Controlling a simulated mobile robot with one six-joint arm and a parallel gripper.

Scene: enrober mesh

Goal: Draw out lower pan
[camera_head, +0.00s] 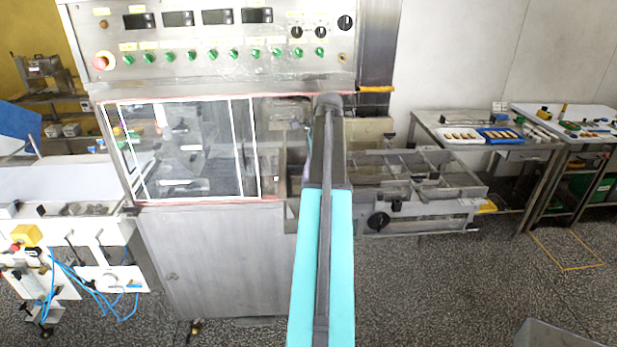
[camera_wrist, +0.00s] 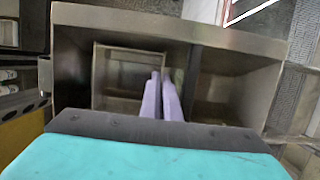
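In the wrist view, a rectangular metal pan (camera_wrist: 118,68) sits low inside the left part of a steel housing (camera_wrist: 130,22). I cannot be sure that it is the lower pan. My gripper (camera_wrist: 162,74) has two pale purple fingers reaching down into the housing at the pan's right side. The fingers are close together with a narrow gap, and they hide part of the pan's right edge. I cannot tell whether they touch or hold it. In the head view, my turquoise arm covers the machine's right edge, and my gripper and the pan cannot be made out.
The enrober (camera_head: 215,255) stands ahead, with a clear window (camera_head: 180,150) and a control panel above. A metal mesh conveyor frame (camera_head: 425,210) with a black knob juts out right of my arm. Side tables (camera_head: 470,120) stand farther right.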

